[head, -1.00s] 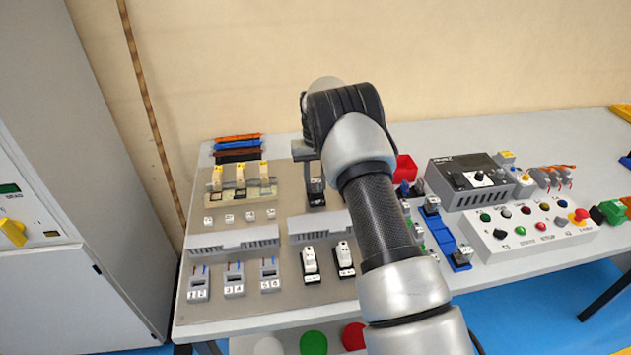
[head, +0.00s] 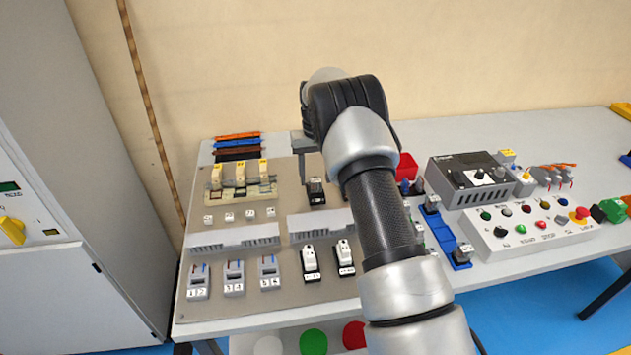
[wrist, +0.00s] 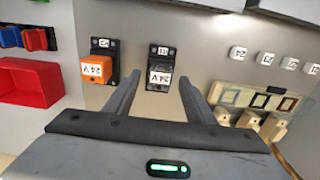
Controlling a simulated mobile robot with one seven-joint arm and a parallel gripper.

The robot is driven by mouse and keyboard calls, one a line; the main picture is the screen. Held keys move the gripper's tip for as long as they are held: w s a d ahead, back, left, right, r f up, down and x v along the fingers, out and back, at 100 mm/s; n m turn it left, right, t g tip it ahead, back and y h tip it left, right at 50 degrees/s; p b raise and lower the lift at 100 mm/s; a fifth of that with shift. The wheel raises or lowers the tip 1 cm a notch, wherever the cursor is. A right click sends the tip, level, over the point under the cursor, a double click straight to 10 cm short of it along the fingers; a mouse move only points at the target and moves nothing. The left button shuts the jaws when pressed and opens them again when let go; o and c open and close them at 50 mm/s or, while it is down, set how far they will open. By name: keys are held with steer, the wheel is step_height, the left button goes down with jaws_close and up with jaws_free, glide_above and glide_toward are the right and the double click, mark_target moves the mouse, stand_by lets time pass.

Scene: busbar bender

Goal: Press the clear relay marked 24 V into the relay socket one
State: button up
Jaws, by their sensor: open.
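The clear relay marked 24 V (wrist: 159,78) looks dark with a white label and stands in a black socket, relay socket one (wrist: 161,49), whose small tag is hard to read. It also shows as a dark block in the head view (head: 317,190). My gripper (wrist: 161,82) is open and empty, with one finger to each side of the relay in the wrist view and a visible gap on both sides. In the head view my arm hides most of the gripper. Whether the relay is fully seated cannot be told.
An orange relay marked 24 V (wrist: 97,68) stands in the neighbouring socket, close to one finger. A red bin (wrist: 30,83) lies beyond it. A terminal block with yellowish parts (wrist: 260,100) and small white tags are on the other side. Grey ducts (head: 235,237) cross the panel.

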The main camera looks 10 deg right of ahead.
mark_target(316, 179)
step_height(316, 179, up, 15)
steer(key=p, duration=0.1)
steer(key=shift+f, duration=0.15)
